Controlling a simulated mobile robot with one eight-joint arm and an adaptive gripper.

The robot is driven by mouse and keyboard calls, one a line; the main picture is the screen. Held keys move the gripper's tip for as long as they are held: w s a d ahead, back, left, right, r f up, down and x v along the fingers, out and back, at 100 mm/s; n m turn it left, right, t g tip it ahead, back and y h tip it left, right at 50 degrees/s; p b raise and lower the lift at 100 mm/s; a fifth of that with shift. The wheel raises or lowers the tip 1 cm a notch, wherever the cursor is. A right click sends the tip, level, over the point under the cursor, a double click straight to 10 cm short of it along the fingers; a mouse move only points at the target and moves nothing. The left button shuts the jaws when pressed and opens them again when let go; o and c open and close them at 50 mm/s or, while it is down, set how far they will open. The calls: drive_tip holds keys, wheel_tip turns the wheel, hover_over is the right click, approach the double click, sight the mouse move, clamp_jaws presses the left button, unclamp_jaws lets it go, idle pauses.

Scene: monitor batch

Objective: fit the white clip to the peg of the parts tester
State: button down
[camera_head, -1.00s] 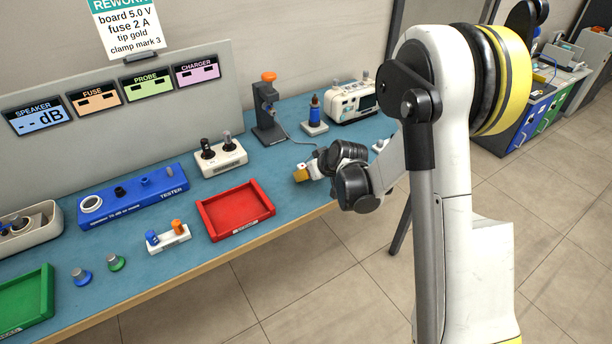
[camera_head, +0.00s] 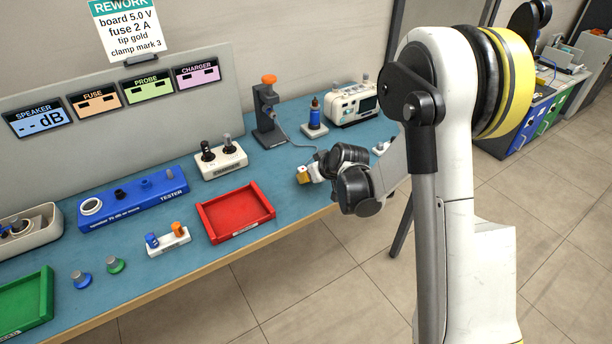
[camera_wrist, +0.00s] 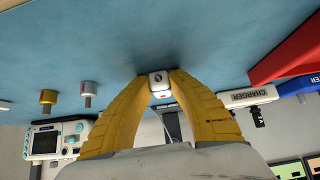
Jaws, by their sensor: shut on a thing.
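My gripper (camera_head: 303,175) is over the right part of the blue bench, right of the red tray. In the wrist view its yellow fingers (camera_wrist: 160,88) are shut on a small white piece with a dark round mark, which looks like the white clip (camera_wrist: 160,80). In the head view the clip is too small to make out. The blue parts tester (camera_head: 130,213) lies at the left of the bench, well away from my gripper. It has a white ring at its left end and several small raised parts on top; I cannot tell which is the peg.
A red tray (camera_head: 212,232) lies between gripper and tester. A clamp stand (camera_head: 266,115), blue bottle (camera_head: 315,110) and white meter (camera_head: 350,103) stand at the back. A white block with blue and orange pieces (camera_head: 170,243) lies in front.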

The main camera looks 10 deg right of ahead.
sight(313, 186)
drive_tip(key=shift+s+d+b, duration=0.15)
drive_tip(key=shift+s+d, duration=0.1)
drive_tip(key=shift+s, duration=0.5)
drive_tip(key=shift+s+d+b, duration=0.1)
drive_tip(key=shift+s+d, duration=0.15)
drive_tip(key=shift+s, duration=0.5)
drive_tip(key=shift+s+d+b, duration=0.15)
drive_tip(key=shift+s+d, duration=0.1)
drive_tip(key=shift+s, duration=0.5)
drive_tip(key=c, duration=1.8)
unclamp_jaws()
clamp_jaws()
